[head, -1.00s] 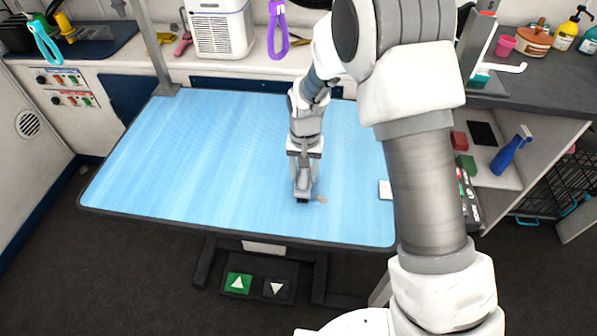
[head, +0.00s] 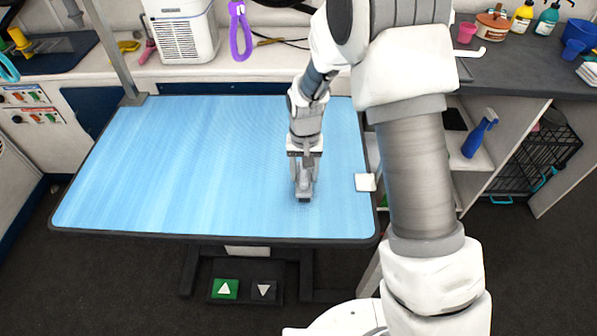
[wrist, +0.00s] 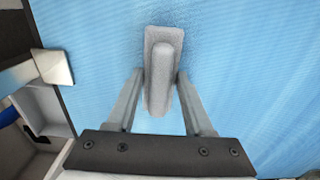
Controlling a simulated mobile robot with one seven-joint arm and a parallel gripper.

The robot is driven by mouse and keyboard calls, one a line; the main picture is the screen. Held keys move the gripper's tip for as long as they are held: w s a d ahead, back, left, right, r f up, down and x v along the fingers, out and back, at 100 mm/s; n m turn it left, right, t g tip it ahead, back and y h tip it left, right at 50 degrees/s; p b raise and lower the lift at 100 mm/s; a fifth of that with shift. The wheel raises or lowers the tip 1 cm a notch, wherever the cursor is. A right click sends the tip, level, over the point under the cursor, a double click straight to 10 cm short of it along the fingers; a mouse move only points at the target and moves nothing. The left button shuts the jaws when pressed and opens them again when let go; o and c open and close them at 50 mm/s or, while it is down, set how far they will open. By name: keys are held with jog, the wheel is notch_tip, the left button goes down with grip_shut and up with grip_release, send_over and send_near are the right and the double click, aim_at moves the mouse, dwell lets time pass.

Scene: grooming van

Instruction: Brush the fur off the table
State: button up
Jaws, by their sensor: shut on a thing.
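The grooming table (head: 150,170) has a blue ribbed top with a dark rim. My gripper (head: 303,192) is over its right part, near the front edge. In the wrist view my gripper (wrist: 160,100) is shut on a grey brush (wrist: 160,68), with a finger on each side of its raised handle. The brush base is flat against or just above the blue top; I cannot tell if it touches. In the head view the brush (head: 304,197) shows small below the fingers. I see no fur on the visible top; any under the brush is hidden.
A white square-topped piece (head: 365,182) stands at the table's right edge. It also shows in the wrist view (wrist: 52,66). An upright post (head: 108,45) rises at the back left corner. A shelf unit (head: 500,135) is at right. The table's left half is clear.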

jog(key=shift+d+f, duration=0.1)
jog(key=shift+d, duration=1.45)
jog(key=shift+s, duration=0.9)
jog(key=shift+w+a, duration=0.1)
jog(key=shift+a, duration=11.65)
jog(key=shift+s, duration=0.9)
jog(key=shift+d+f, duration=0.1)
jog(key=shift+d, duration=1.95)
jog(key=shift+d+r, duration=0.2)
jog(key=shift+d, duration=2.9)
jog(key=shift+d+f, duration=0.1)
jog(key=shift+d, duration=6.6)
